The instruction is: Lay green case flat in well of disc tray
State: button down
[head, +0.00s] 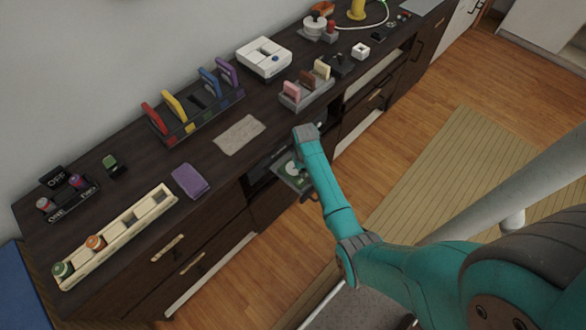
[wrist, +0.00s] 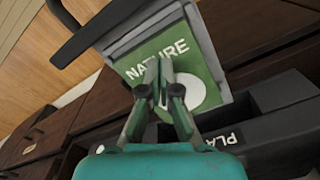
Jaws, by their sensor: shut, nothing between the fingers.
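The green case (wrist: 192,62), marked NATURE with a white disc shape, lies in the grey disc tray (wrist: 132,27) in the wrist view. It looks flat, with the tray's rim showing along its far edge and right side. In the head view the green case (head: 291,168) is a small patch in the tray (head: 286,183), partly behind my arm. My gripper (wrist: 158,68) is shut and empty, its fingertips over the case and hiding part of it. I cannot tell whether the tips touch it.
The tray sticks out from a black player (wrist: 285,95) in the cabinet front. A dark handle-like bar (wrist: 85,35) stands beside the tray. On the cabinet top are a rack of coloured cases (head: 190,108), a purple case (head: 189,181) and a beige mat (head: 239,135).

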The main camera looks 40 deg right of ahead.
jog(key=shift+s+f, duration=0.2)
jog(key=shift+s, duration=0.25)
jog(key=shift+w+r, duration=0.15)
jog(key=shift+r, duration=3.5)
